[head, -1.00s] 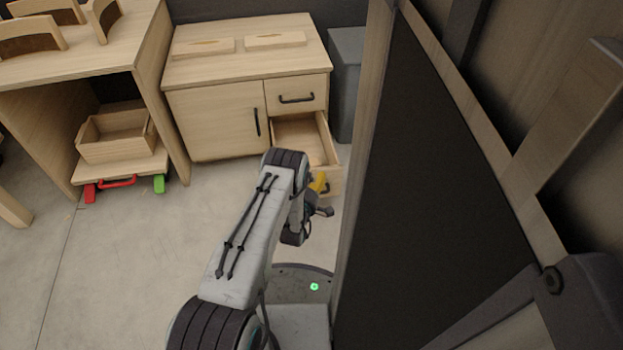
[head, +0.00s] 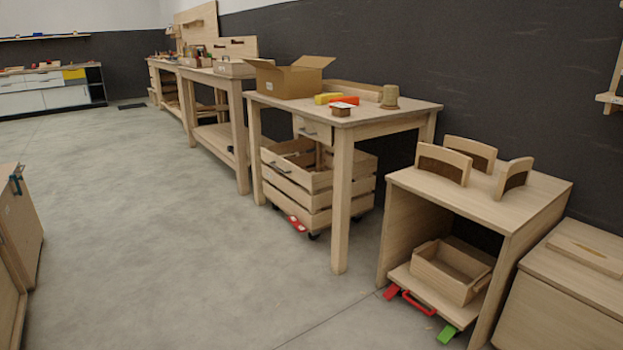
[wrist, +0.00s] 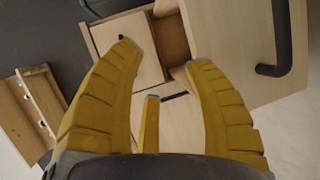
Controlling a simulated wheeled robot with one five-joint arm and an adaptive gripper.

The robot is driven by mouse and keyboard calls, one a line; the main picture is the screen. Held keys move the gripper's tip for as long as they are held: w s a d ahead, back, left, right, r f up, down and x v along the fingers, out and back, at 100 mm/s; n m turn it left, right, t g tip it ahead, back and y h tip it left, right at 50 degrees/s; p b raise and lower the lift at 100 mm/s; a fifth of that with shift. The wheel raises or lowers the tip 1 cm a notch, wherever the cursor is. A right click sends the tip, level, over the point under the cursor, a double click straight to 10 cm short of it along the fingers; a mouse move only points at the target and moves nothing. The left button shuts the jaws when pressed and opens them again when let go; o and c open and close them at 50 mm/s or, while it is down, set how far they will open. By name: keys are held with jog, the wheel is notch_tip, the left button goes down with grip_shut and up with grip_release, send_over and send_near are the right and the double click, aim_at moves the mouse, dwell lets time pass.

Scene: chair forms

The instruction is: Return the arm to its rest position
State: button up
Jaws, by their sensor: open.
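My gripper (wrist: 167,60) shows in the wrist view with its yellow ribbed fingers spread apart and nothing between them. Past the fingertips is a light wooden cabinet (wrist: 222,30) with a dark bar handle (wrist: 290,40) at the upper right. A wooden drawer (wrist: 127,45) of the cabinet shows behind the left finger, with a gap beside it. My arm and gripper are not in the head view, so the arm's full pose is hidden.
In the head view, a table (head: 420,112) bears a cardboard box (head: 285,80). Slatted crates (head: 285,178) stand below it. A wooden desk (head: 545,195) with curved pieces on top stands at the right, beside a cabinet (head: 560,300). The concrete floor (head: 180,230) at the left middle is clear.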

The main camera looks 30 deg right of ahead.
jog(key=w+d+r+t+y+p, duration=0.25)
jog(key=w+r+t+p, duration=0.5)
jog(key=w+r, duration=1.65)
jog(key=w+a+r+n+t+y+p, duration=0.1)
jog(key=w+a+r+y+p, duration=0.1)
jog(key=w+a+r+p, duration=0.55)
jog(key=w+a+r+t+y+p, duration=0.1)
jog(key=w+a+r+y+p, duration=0.25)
jog(key=w+a+r, duration=0.7)
jog(key=w+a+r+y+p, duration=0.25)
jog(key=a+r+p, duration=0.35)
jog(key=a+r, duration=0.55)
jog(key=w+a+r+y+p, duration=0.25)
jog(key=a+r+p, duration=0.25)
jog(key=a+r, duration=0.65)
jog(key=s+a+r+g+y+p, duration=0.1)
jog(key=s+a+r+p, duration=0.4)
jog(key=s+a, duration=0.3)
jog(key=s+a+r+n+g+y+p, duration=0.1)
jog(key=s+a+r+p, duration=0.4)
jog(key=s+a, duration=0.3)
jog(key=a, duration=0.2)
jog(key=shift+s+a+r, duration=0.15)
jog(key=shift+s+a, duration=0.1)
jog(key=shift+a, duration=0.1)
